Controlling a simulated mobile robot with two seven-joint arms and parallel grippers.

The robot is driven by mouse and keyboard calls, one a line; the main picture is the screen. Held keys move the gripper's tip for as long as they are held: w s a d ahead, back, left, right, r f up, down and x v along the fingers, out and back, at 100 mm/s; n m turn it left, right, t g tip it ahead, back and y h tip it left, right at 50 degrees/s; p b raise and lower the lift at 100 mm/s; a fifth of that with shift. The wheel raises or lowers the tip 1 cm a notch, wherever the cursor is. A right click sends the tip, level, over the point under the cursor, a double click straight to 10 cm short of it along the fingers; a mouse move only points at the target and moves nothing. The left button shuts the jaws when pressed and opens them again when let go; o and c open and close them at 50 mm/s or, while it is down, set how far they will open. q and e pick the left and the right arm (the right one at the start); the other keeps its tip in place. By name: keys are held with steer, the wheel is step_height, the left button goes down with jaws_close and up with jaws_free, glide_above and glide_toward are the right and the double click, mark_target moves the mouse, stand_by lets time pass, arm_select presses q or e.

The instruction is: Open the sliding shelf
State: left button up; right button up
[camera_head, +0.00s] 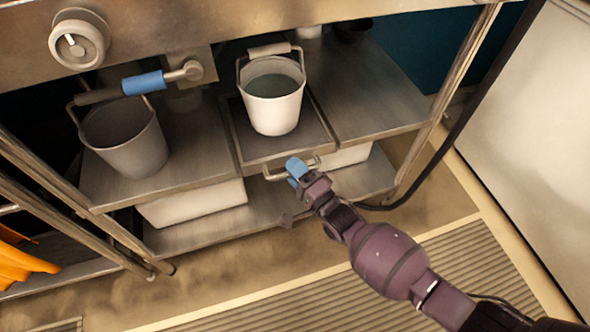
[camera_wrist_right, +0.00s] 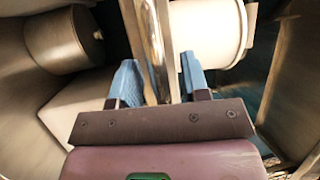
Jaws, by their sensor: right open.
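The sliding shelf (camera_head: 248,146) is a metal tray under the counter, with a white bucket (camera_head: 274,112) standing on it. A metal bar handle (camera_head: 272,175) is on its front edge. My right gripper (camera_head: 297,170) is at the right part of this handle, its blue fingers open. In the right wrist view, the handle (camera_wrist_right: 154,45) runs between the two open fingers of the gripper (camera_wrist_right: 159,82). Whether either finger touches the bar I cannot tell. My left gripper is not in view.
Another bucket (camera_head: 127,140) stands left on the fixed lower shelf (camera_head: 375,95). White bins (camera_head: 193,203) sit below. A blue-sleeved valve lever (camera_head: 145,83) and a knob (camera_head: 79,39) are on the counter front. The floor in front (camera_head: 225,262) is clear.

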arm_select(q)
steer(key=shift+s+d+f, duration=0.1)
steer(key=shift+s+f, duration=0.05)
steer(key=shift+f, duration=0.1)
arm_select(e)
jaws_close()
steer(key=shift+s, duration=0.1)
